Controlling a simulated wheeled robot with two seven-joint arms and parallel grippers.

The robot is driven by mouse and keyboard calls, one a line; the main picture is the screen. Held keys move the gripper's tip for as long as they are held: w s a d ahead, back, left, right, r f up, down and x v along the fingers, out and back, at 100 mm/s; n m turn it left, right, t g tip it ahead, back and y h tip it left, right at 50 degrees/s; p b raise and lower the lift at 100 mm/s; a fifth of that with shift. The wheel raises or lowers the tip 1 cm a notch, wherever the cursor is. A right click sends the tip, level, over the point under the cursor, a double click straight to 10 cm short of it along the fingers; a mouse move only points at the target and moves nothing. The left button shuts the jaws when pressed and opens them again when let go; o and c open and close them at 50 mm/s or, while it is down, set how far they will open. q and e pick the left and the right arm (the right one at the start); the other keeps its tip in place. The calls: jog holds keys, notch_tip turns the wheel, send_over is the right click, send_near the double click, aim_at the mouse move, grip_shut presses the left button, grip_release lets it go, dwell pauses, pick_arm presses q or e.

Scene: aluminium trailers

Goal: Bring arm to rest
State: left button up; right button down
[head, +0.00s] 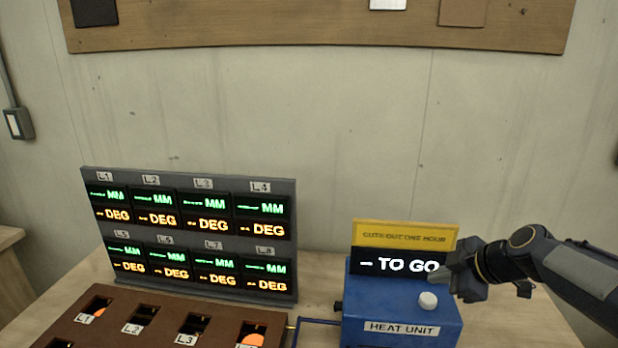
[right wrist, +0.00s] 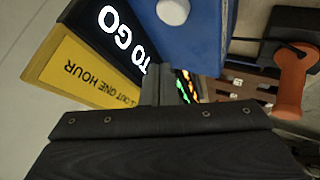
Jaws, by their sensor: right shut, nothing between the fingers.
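My right arm comes in from the right in the head view, and my right gripper (head: 452,281) is shut and empty. It is in front of the right side of the blue heat unit (head: 385,325), close to its "TO GO" display (head: 398,264); I cannot tell whether it touches. A white round knob (head: 428,300) sits on the unit just below the fingers. In the right wrist view the gripper (right wrist: 168,85) shows beside the heat unit (right wrist: 205,50), with the knob (right wrist: 173,11) at the top. My left gripper is not in view.
A grey panel of lit MM and DEG displays (head: 190,235) stands at the left on the wooden table (head: 95,275). A brown rack with labelled slots (head: 150,325) lies before it. An orange-handled thing (right wrist: 291,85) shows in the right wrist view. A wall board (head: 320,25) hangs above.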

jog(key=s+a+f+m, duration=0.2)
jog(key=s+m, duration=0.3)
jog(key=s, duration=0.3)
jog(key=s+a+f+m+g, duration=0.1)
jog(key=s+a+f+m, duration=0.1)
jog(key=s+a+m, duration=0.3)
jog(key=s+a+f+m+g, duration=0.1)
jog(key=s+a+m, duration=0.3)
jog(key=s, duration=0.9)
jog(key=shift+s+f+m+h, duration=0.2)
jog(key=shift+f+m+h, duration=0.1)
jog(key=shift+f+m, duration=0.35)
jog(key=shift+r, duration=0.15)
